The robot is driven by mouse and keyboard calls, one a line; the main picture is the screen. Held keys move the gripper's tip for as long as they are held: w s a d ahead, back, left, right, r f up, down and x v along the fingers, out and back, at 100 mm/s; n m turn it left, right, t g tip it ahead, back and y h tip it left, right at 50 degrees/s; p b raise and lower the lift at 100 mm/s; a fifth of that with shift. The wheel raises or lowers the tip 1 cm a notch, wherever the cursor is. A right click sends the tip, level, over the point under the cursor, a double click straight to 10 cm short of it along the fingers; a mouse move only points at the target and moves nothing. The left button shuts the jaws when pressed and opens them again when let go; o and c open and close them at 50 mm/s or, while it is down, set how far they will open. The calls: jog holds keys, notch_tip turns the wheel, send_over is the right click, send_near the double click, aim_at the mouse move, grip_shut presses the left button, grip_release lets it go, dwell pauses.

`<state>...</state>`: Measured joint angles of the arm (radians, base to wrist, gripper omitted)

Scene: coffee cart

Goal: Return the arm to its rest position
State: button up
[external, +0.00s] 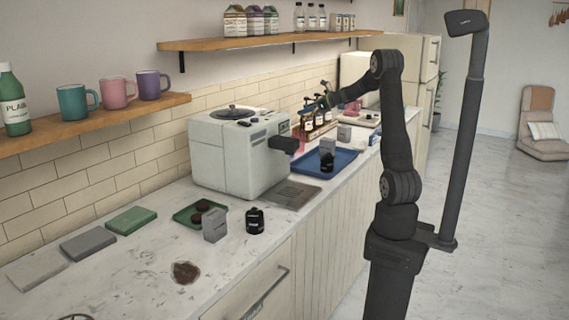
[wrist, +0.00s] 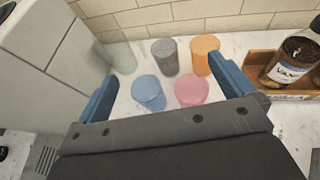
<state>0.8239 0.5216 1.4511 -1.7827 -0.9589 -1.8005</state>
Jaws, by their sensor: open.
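My gripper (wrist: 168,98) is open in the wrist view, with its two blue fingers spread apart and nothing held between them. Beyond and between the fingers stand a blue cup (wrist: 149,92), a pink cup (wrist: 191,91), a dark grey cup (wrist: 165,57) and an orange cup (wrist: 204,54) on the counter. In the external view my arm reaches left over the counter, and my gripper (external: 324,100) is beside the white coffee machine (external: 225,150), near the syrup bottles. Its fingertips are too small there to make out.
A wooden rack (wrist: 262,75) with a syrup bottle (wrist: 292,58) is close on the right in the wrist view. A clear cup (wrist: 121,56) stands at the left. A blue tray (external: 341,168) holds items on the counter. A shelf (external: 265,40) runs along the wall above.

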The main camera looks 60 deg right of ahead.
jog(key=w+a+r, duration=0.3)
jog(key=w+a, duration=0.1)
jog(key=a, duration=0.3)
jog(key=w+a+r, duration=0.3)
jog(key=w+a, duration=0.1)
jog(key=a, duration=0.4)
